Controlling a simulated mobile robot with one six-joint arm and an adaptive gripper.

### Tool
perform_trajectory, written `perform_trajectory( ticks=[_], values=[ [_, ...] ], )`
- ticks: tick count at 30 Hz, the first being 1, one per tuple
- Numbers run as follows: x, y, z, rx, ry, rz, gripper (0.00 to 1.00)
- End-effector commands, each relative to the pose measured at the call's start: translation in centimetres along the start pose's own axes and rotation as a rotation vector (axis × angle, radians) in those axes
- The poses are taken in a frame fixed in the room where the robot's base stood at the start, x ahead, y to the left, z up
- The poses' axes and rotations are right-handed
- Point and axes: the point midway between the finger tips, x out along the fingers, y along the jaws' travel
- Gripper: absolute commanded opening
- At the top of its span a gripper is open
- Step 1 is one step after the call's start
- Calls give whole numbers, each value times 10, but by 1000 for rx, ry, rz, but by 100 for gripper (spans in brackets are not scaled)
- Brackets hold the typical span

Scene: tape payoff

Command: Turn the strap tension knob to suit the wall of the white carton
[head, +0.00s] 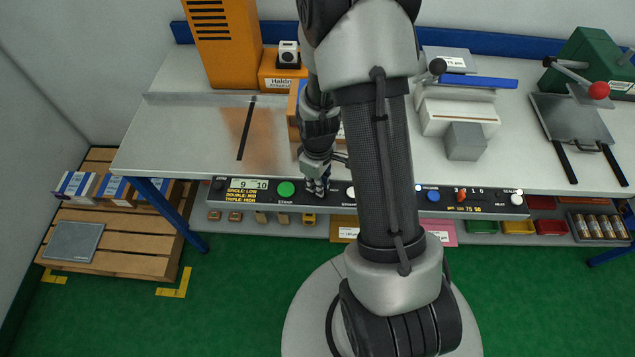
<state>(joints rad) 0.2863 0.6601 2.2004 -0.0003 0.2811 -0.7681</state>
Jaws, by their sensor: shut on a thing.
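My gripper (318,188) is at the front control panel (330,196), just right of the green button (286,189) labelled for the strap. Its fingers are shut on a part of the panel there, which fits the strap tension knob. The fingers hide that knob, so its setting cannot be read. A small sign (248,190) left of the green button reads single low, double, and triple, with the last words blurred. A carton (293,110) on the bench is mostly hidden behind my arm. I cannot tell whether it is the white one.
An orange strapping machine (222,42) stands at the back left. A white device (458,112) and a green press (590,62) stand to the right. An orange knob (461,196) and a blue button (433,196) sit further right on the panel. Boxes (75,185) lie on a pallet.

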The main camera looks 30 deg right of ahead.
Motion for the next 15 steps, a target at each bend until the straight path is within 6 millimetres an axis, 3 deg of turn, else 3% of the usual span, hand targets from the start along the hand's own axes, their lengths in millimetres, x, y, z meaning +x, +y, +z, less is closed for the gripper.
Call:
perform_trajectory(
  ticks=[15],
  values=[
    [0, 5, 1, 417, 0, 0, 0]
  ],
)
